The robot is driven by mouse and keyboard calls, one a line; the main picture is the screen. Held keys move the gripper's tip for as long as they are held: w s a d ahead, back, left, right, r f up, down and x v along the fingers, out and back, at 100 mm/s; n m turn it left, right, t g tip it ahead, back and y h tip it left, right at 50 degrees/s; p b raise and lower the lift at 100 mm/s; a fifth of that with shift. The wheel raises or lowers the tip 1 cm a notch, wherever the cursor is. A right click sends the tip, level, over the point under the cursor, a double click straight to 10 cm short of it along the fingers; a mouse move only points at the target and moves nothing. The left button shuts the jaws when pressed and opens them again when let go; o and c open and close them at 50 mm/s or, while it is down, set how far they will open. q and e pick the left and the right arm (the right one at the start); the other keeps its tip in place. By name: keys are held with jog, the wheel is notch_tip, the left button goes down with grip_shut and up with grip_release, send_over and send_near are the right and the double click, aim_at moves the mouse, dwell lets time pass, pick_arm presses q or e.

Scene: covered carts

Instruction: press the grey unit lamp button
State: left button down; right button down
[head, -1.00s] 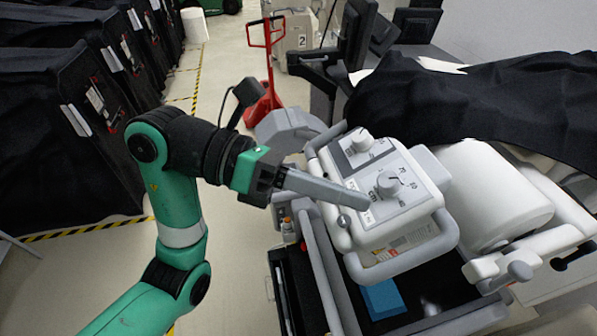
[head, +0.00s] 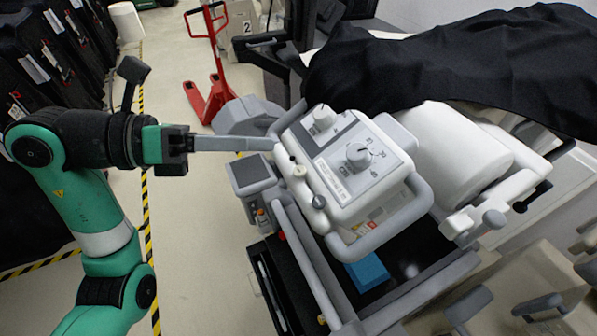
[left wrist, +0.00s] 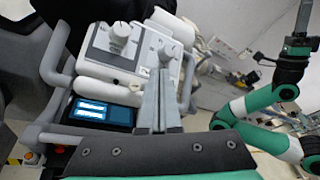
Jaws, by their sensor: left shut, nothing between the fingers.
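A light grey control unit (head: 345,195) with a sloped panel stands in the head view's middle. It carries two large round dials (head: 358,155), with small knobs along its left edge, one of them dark grey (head: 319,201). I cannot tell which small part is the lamp button. My left gripper (head: 272,144) is shut and empty. Its long grey fingers point right, with their tips by the unit's upper left edge; contact cannot be told. In the left wrist view the fingers (left wrist: 163,75) overlap the unit (left wrist: 125,50). My right gripper is not seen.
A small grey box with a dark top (head: 250,173) sits left of the unit. Grey rails surround the unit, and a blue item (head: 367,272) lies below it. Black cloth (head: 440,60) covers equipment behind. A red pallet jack (head: 210,80) stands on open floor at upper left.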

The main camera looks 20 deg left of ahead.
aim_at(312, 169)
pick_arm(q)
jog(key=w+f+b, duration=0.1)
jog(key=f, duration=0.1)
jog(key=d+f+b, duration=0.1)
jog(key=f, duration=0.1)
jog(key=w+d+f+b, duration=0.1)
jog(key=f+b, duration=0.1)
jog(key=shift+w+d, duration=0.25)
jog(key=shift+w, duration=0.05)
jog(key=shift+f, duration=0.1)
dwell(1.7)
jog(key=shift+w+d+f, duration=0.15)
jog(key=shift+d+f, duration=0.05)
jog(key=shift+f, duration=0.05)
jog(key=shift+w+d+f, duration=0.1)
jog(key=shift+w+f, duration=0.05)
jog(key=shift+f, duration=0.25)
dwell(0.6)
jog(key=shift+r, duration=0.15)
jog(key=shift+s+a+r+p, duration=0.3)
jog(key=shift+s+r+p, duration=0.05)
jog(key=shift+r+p, duration=0.35)
